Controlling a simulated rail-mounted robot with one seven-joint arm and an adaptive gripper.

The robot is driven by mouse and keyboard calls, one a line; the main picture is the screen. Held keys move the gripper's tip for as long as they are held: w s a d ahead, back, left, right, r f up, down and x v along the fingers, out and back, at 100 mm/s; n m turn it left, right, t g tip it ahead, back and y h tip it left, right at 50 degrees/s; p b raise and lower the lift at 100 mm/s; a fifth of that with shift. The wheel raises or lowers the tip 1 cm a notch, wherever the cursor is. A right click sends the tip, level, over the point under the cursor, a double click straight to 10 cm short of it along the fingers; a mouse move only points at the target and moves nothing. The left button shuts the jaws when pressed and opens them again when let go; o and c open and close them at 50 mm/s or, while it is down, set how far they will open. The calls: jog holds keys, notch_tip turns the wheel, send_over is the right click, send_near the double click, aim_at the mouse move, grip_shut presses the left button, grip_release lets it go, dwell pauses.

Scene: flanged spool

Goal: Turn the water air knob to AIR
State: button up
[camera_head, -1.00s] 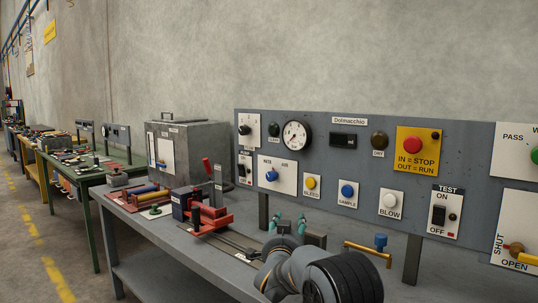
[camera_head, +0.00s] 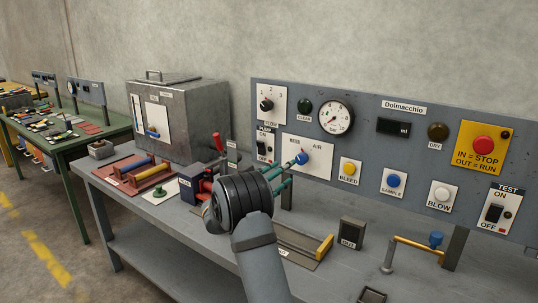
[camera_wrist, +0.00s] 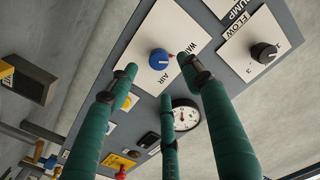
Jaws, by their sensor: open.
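The water air knob is a round blue knob (camera_head: 302,158) on a white plate (camera_head: 318,170) lettered WATER and AIR, on the upright grey panel. In the wrist view the blue knob (camera_wrist: 158,59) lies between the ends of my green fingers, with AIR below it and the WATER lettering, partly hidden, above. I cannot tell which word the knob points to. My gripper (camera_head: 284,174) is open and points at the knob from the front. Its fingertips also show in the wrist view (camera_wrist: 160,72), spread around the knob; whether any touches it is unclear.
Close by on the panel are the PUMP switch (camera_head: 262,148), the flow selector (camera_head: 266,104), a round gauge (camera_head: 335,117) and the yellow BLEED button (camera_head: 348,168). A red stop button (camera_head: 483,145) sits farther right. A grey metal box (camera_head: 190,130) stands left on the bench.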

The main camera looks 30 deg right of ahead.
aim_at(300, 160)
jog(key=p+x, duration=0.1)
jog(key=x, duration=0.2)
jog(key=p+x, duration=0.1)
jog(key=x, duration=0.5)
jog(key=shift+s+d+r+p, duration=0.2)
jog(key=shift+s+p, duration=0.1)
jog(key=shift+p, duration=0.1)
jog(key=shift+w+d+f, duration=0.1)
jog(key=shift+w+d, duration=0.2)
jog(key=shift+d, duration=0.2)
jog(key=shift+c, duration=1.1)
jog(key=c, duration=0.9)
jog(key=shift+c, duration=0.2)
